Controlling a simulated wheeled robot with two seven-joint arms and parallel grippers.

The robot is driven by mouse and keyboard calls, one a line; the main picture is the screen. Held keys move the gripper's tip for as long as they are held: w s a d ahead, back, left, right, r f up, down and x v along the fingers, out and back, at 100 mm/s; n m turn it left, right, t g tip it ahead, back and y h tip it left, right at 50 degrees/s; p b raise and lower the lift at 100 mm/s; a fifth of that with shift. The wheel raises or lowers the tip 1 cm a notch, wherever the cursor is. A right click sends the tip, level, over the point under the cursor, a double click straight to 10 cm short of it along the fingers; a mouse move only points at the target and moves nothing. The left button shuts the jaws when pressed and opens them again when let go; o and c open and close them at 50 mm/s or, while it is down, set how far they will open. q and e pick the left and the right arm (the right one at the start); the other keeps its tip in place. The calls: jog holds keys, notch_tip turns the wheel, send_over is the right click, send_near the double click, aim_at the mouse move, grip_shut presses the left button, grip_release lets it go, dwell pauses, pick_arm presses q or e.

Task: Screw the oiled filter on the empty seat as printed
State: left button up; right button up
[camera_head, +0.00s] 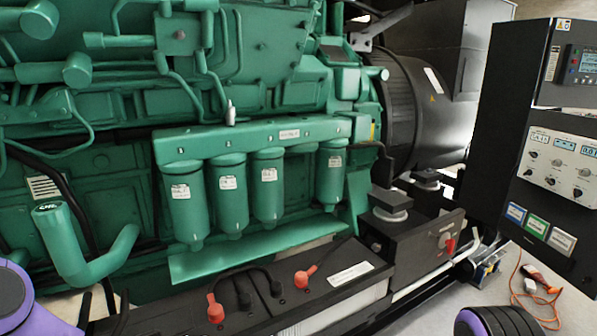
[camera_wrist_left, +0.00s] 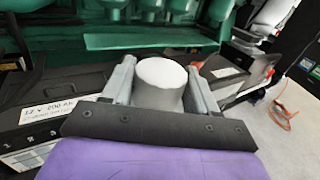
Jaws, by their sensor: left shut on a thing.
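A green filter rail (camera_head: 250,138) runs along the engine. Green filters hang from it: left (camera_head: 185,205), second (camera_head: 228,200), third (camera_head: 268,190) and right (camera_head: 330,178). An empty seat (camera_head: 301,148) shows as a gap between the third and right filters. The filters carry small white labels; their print is too small to read. In the left wrist view my left gripper (camera_wrist_left: 160,90) is shut on a grey cylinder with a pale round top (camera_wrist_left: 162,75), apparently the filter. Its lower part is hidden by the gripper. Neither gripper shows in the head view.
A green drip tray (camera_head: 265,245) lies below the filters. A green elbow pipe (camera_head: 75,250) is at left. A control cabinet (camera_head: 560,140) stands at right, with an orange cable (camera_head: 535,290) on the floor.

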pick_arm(q)
jog(key=shift+r, duration=0.1)
grip_shut()
